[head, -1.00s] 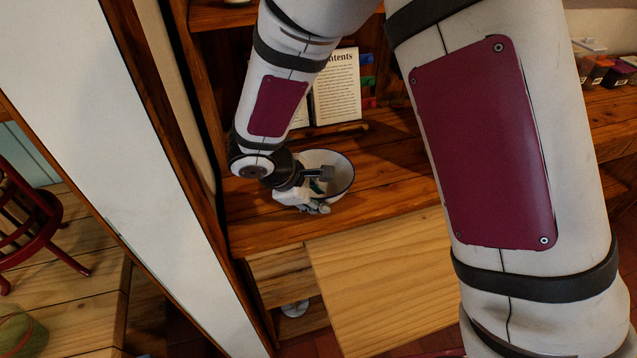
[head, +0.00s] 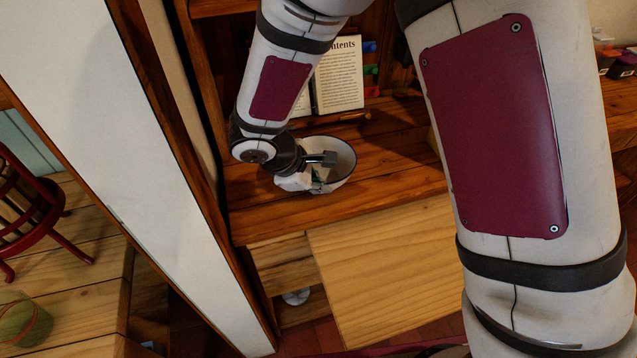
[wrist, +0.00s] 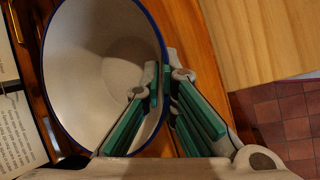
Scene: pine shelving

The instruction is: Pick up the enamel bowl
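The enamel bowl (head: 345,170) is white with a dark blue rim. In the head view it is at the pine desk surface, right beside my gripper (head: 305,181). Whether its base touches the wood cannot be told. In the wrist view the bowl (wrist: 95,60) fills the upper left. My gripper (wrist: 163,78) has its green-padded fingers on either side of the bowl's near wall, one inside and one outside. The fingertips are drawn close together, pinching the wall at the rim. The contact itself is partly hidden by the fingers.
An open book (head: 340,82) stands behind the bowl, with a pen-like stick (head: 345,118) in front of it. A pale wooden panel (head: 385,265) juts out below the desk's front edge. A white upright panel (head: 120,150) is at left. Desk surface (head: 405,165) right of the bowl is clear.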

